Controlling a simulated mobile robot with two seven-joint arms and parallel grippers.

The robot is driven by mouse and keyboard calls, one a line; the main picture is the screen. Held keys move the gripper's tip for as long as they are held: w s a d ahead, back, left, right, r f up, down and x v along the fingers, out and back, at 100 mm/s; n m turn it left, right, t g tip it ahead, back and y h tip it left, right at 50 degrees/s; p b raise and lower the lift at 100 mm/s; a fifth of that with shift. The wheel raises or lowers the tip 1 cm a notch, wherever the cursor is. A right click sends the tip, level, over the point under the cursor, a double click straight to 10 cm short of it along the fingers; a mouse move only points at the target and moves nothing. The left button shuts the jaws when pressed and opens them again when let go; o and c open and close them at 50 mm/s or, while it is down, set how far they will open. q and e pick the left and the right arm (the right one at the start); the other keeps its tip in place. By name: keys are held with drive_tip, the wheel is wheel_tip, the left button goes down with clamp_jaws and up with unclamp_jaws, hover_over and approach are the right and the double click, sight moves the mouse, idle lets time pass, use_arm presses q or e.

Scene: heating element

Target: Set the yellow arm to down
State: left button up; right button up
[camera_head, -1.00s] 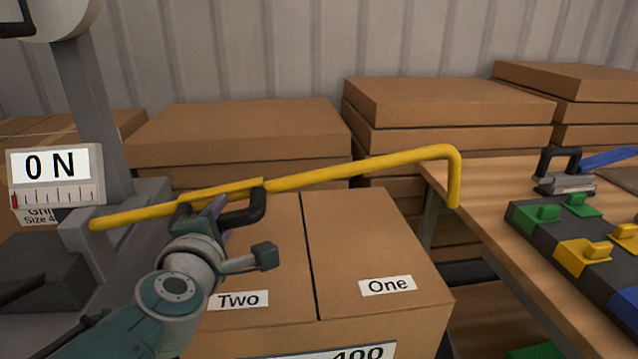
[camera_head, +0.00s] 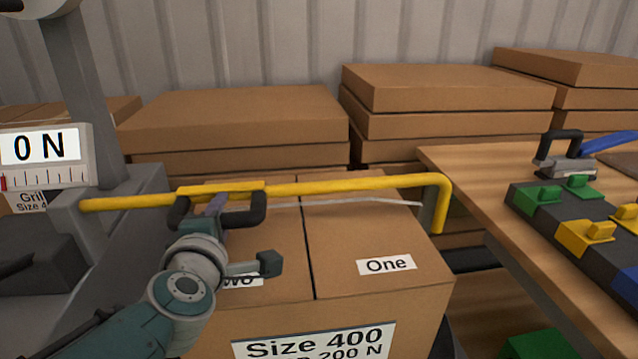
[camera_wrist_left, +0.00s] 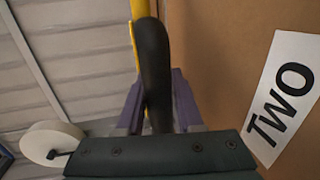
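The yellow arm (camera_head: 345,185) is a long bar, now about level, with its right end bent down. Its left end meets a grey machine (camera_head: 125,195). A black handle (camera_head: 257,212) hangs under a yellow sleeve on the bar. My left gripper (camera_head: 215,207) is at this handle from below. In the left wrist view, the black handle (camera_wrist_left: 153,70) runs between the two purple fingers, which look closed on it. A little of the yellow bar (camera_wrist_left: 140,10) shows behind the handle. My right gripper is not in view.
Cardboard boxes labelled Two and One (camera_head: 385,265) stand below the yellow arm. Stacked flat boxes (camera_head: 240,115) stand behind. A wooden table (camera_head: 470,165) with a board of green and yellow clamps (camera_head: 585,235) is at right. A force display (camera_head: 45,150) reads 0 N.

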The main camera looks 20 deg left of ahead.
use_arm(q)
drive_tip(key=o, duration=0.3)
drive_tip(key=shift+w+a+r, duration=0.1)
drive_tip(key=shift+w+r, duration=0.05)
drive_tip(key=shift+s+d+r+p, duration=0.15)
drive_tip(key=shift+s+d+p, duration=0.05)
drive_tip(key=shift+s+p, duration=0.15)
drive_tip(key=p+v, duration=0.4)
drive_tip(key=v, duration=0.4)
drive_tip(key=shift+s+d, duration=0.2)
drive_tip(key=shift+s, duration=0.1)
drive_tip(key=shift+s+d, duration=0.1)
drive_tip(key=shift+s, duration=0.15)
